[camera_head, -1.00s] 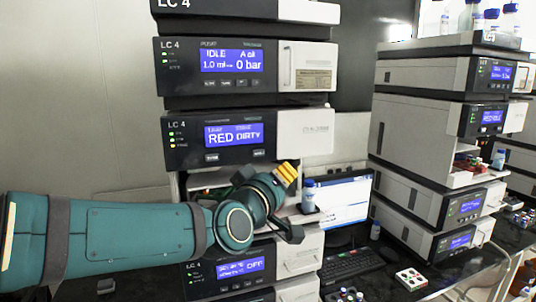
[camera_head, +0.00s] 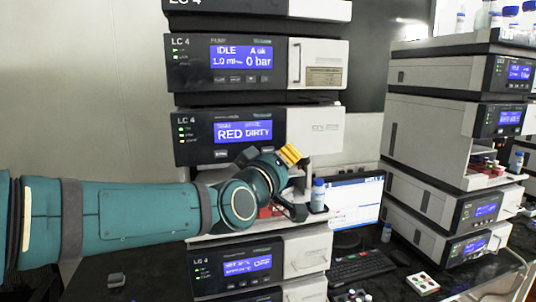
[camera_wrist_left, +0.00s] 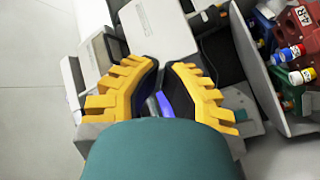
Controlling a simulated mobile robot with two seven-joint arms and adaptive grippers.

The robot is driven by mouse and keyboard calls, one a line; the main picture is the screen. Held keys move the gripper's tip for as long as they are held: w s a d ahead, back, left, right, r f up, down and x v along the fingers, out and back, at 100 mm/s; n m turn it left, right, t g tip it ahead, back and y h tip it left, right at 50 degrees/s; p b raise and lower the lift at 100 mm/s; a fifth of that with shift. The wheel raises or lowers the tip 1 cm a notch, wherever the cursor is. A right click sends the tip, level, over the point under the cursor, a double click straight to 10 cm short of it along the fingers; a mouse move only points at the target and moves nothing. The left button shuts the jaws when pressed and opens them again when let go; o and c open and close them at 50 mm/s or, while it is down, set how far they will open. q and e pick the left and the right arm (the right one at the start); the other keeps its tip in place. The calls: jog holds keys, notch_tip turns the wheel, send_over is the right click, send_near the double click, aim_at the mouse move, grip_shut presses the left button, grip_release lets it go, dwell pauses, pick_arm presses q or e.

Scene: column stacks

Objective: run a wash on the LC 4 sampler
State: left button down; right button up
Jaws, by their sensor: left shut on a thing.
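The LC 4 sampler (camera_head: 189,152) has a blue display (camera_head: 243,131) reading RED and DIRTY, a button (camera_head: 221,154) under its left part and a white door panel (camera_head: 315,126) at right. My left gripper (camera_head: 290,154) is just below and in front of the sampler's front, its wrist covering the area under the display's right part. My right gripper is out of view.
An LC 4 pump module (camera_head: 185,62) is above, another LC 4 module (camera_head: 205,270) below. A blue-capped bottle (camera_head: 318,195) stands right of my gripper. A monitor (camera_head: 355,200), keyboard (camera_head: 360,267) and second stack (camera_head: 430,140) are at right. Vial racks (camera_wrist_left: 300,40) show in the wrist view.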

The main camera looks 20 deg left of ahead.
aim_at(268, 150)
pick_arm(q)
jog(key=shift+w+a+b, duration=0.55)
jog(key=shift+w, duration=0.25)
jog(key=shift+w+a+b, duration=0.5)
jog(key=shift+w+a, duration=0.1)
jog(key=shift+w, duration=0.25)
jog(key=shift+w+a+b, duration=0.55)
jog(key=shift+w, duration=0.25)
jog(key=shift+w+a+f+b, duration=0.15)
jog(key=shift+w+b, duration=0.15)
jog(key=shift+b, duration=0.3)
jog(key=shift+w, duration=0.1)
